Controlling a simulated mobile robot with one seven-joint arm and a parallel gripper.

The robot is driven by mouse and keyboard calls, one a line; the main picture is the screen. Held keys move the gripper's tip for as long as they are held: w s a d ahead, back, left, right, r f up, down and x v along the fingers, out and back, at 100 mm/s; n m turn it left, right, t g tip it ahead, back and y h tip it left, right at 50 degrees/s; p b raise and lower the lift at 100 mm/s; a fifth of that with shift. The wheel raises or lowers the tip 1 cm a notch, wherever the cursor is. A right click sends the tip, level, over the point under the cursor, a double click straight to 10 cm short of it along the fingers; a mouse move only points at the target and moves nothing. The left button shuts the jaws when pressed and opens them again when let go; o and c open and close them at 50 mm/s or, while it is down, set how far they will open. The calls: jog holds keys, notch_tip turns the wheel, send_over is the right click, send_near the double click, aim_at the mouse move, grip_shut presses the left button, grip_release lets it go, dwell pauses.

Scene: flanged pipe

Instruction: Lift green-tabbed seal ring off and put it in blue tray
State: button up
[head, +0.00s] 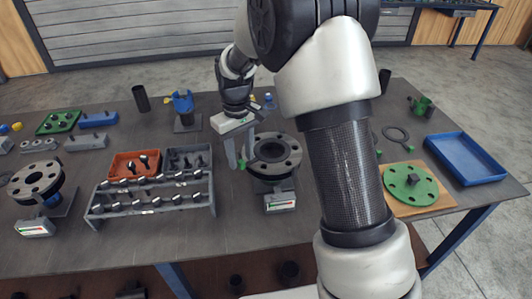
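The rest of the seal ring cannot be made out. My gripper (241,163) points down at the flange's left side. Its two fingers are apart, with the green tab between their tips. I see no clear contact with the tab. The blue tray (487,179) lies at the right end of the table and looks empty.
My arm crosses the view between flange and tray. A green disc (410,185) on a board and a loose dark ring (395,134) lie near the tray. A grey bolt rack (150,207), an orange bin (124,170) and a second flange (36,178) stand left.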

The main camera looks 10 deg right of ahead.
jog(key=shift+f, duration=0.3)
grip_shut()
notch_tip(320, 180, up, 10)
dwell(0.5)
jog(key=shift+r, duration=0.2)
jog(key=shift+r+p, duration=2.2)
jog(key=shift+r, duration=0.15)
